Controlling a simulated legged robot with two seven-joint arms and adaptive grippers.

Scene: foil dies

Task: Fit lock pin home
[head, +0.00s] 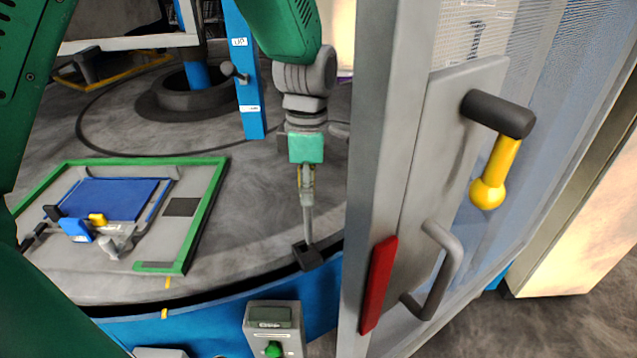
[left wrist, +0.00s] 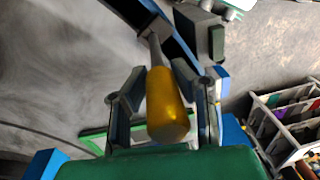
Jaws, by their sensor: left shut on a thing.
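My left gripper (head: 306,168) points down in the middle of the head view, shut on a yellow-handled tool (head: 308,218). In the left wrist view the yellow handle (left wrist: 167,105) lies between the two fingers (left wrist: 160,100). A grey round-ended knob (head: 232,71) sticks out of a blue post (head: 250,80) labelled "UP", behind and left of the gripper; I cannot tell if it is the lock pin. My right gripper is not in view.
A grey door (head: 378,150) with a mesh panel, a yellow-knobbed lever (head: 495,160) and a grey handle (head: 445,270) stands close right. A green-edged frame (head: 202,215) lies on the round grey table, left. A control box (head: 273,325) is in front.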

